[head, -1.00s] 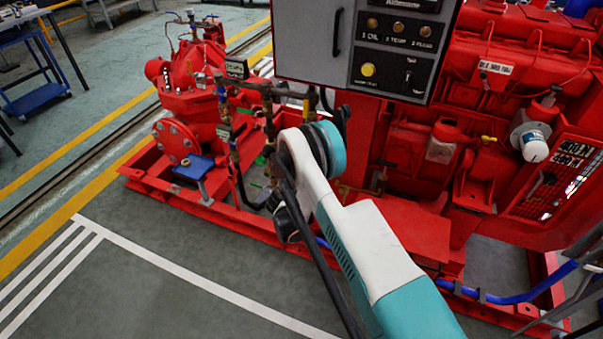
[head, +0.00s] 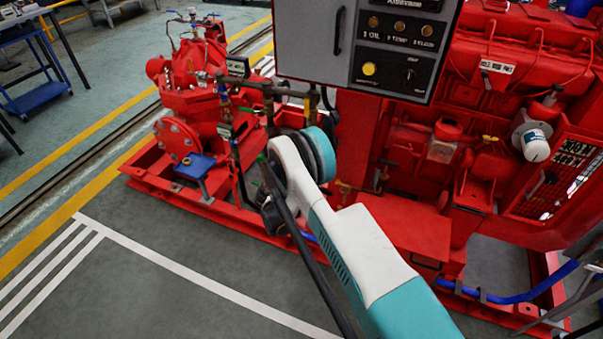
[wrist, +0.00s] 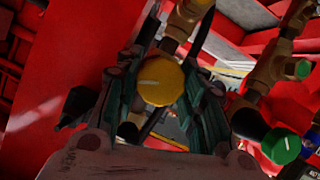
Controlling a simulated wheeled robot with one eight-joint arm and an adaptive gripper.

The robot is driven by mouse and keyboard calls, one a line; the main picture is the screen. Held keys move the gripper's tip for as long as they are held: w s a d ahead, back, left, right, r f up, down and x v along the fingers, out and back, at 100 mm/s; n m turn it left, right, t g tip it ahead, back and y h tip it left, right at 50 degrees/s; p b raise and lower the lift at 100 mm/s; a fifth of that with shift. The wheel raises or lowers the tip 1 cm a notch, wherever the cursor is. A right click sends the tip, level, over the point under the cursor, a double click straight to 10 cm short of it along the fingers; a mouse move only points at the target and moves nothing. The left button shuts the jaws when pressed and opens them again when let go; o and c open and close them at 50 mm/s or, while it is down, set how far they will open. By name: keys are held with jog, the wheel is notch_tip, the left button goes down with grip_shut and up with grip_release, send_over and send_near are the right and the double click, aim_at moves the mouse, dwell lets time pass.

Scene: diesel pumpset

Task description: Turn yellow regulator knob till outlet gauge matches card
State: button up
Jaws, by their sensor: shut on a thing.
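In the wrist view the yellow regulator knob (wrist: 161,82) sits between the two fingers of my gripper (wrist: 163,92). The gripper is shut on it. A pale line on the knob's face runs nearly level, tilted slightly. In the head view my arm covers the knob and the gripper. A small dark card or plate (head: 238,67) stands above the pipework; its marks are too small to read. I cannot make out the outlet gauge.
A green knob (wrist: 281,145) on brass fittings is close at the right in the wrist view. A grey control box (head: 365,45) hangs above my arm. The red engine (head: 470,130) fills the right, the red pump (head: 190,85) the left. The floor in front is open.

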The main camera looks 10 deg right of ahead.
jog(key=o, duration=1.1)
jog(key=v, duration=1.2)
